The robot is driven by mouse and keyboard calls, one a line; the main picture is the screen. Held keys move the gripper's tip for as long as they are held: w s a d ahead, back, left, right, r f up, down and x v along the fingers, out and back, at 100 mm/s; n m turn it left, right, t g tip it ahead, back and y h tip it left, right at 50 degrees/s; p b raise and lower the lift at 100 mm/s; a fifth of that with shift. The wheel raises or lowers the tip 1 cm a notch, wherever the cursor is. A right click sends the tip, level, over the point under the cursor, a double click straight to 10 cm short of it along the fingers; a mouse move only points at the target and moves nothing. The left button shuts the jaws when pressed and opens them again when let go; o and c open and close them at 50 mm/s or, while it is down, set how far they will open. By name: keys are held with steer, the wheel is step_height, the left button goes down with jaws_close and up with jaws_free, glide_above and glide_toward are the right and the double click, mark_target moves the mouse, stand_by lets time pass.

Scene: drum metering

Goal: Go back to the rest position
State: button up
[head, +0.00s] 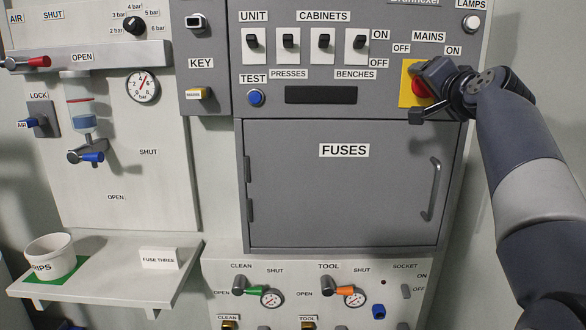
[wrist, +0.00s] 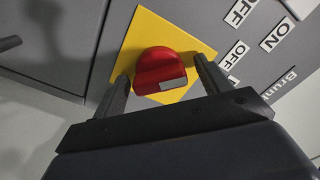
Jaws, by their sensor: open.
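My gripper (wrist: 162,88) is open at the mains switch. In the wrist view its two fingers stand on either side of the red rotary knob (wrist: 160,72), with a gap visible beside the knob. The knob sits on a yellow plate (wrist: 150,32). In the head view my gripper (head: 418,98) partly hides the red knob (head: 421,86) and the yellow plate (head: 406,95), at the upper right of the grey cabinet. My arm reaches in from the right side of the head view.
The fuses door (head: 345,195) is shut, with its handle (head: 432,190) below my gripper. A row of unit and cabinet switches (head: 323,41) is to the left. A shelf (head: 110,262) at lower left holds a white cup (head: 50,257). The wall right of the cabinet is bare.

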steer(key=s+b, duration=0.2)
steer(key=s, duration=0.8)
steer(key=w+p, duration=0.2)
steer(key=w, duration=0.8)
steer(key=shift+w, duration=0.15)
steer(key=m+p, duration=0.2)
steer(key=m, duration=0.1)
steer(key=shift+s+r, duration=0.2)
steer(key=shift+r, duration=0.05)
steer(key=m+p, duration=0.4)
steer(key=m, duration=0.2)
steer(key=shift+m+p, duration=0.3)
steer(key=m+p, duration=0.3)
steer(key=m, duration=0.2)
steer(key=shift+f+m+p, duration=0.25)
steer(key=shift+m+p, duration=0.55)
steer(key=shift+m, duration=0.9)
